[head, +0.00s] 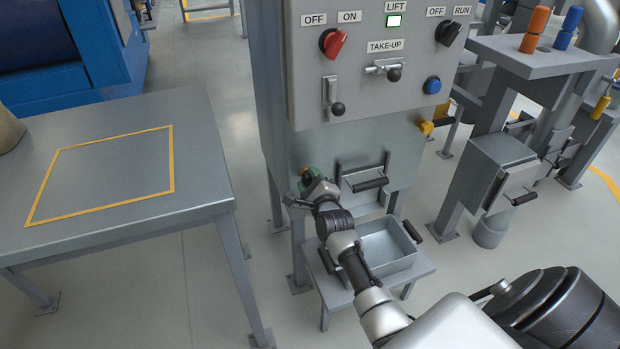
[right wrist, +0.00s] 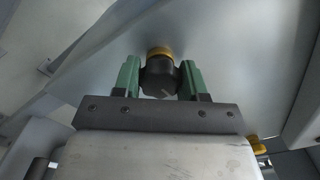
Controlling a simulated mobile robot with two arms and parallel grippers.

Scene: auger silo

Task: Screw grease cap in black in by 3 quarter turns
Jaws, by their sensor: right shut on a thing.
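The black grease cap (right wrist: 160,78) sits on a yellow collar (right wrist: 160,51) low on the grey machine housing. A short pale mark shows on the face of the cap. My right gripper (right wrist: 159,70) has its green fingers on both sides of the cap and is shut on it. In the head view my right gripper (head: 308,176) is at the lower left of the cabinet front and largely hides the cap. My left gripper is not in view.
A yellow fitting (head: 426,127) sticks out at the cabinet's right. A hatch with a black handle (head: 370,184) is just right of my gripper. A grey bin (head: 388,250) stands on a low stand below. A table (head: 100,180) with a yellow outline is at left.

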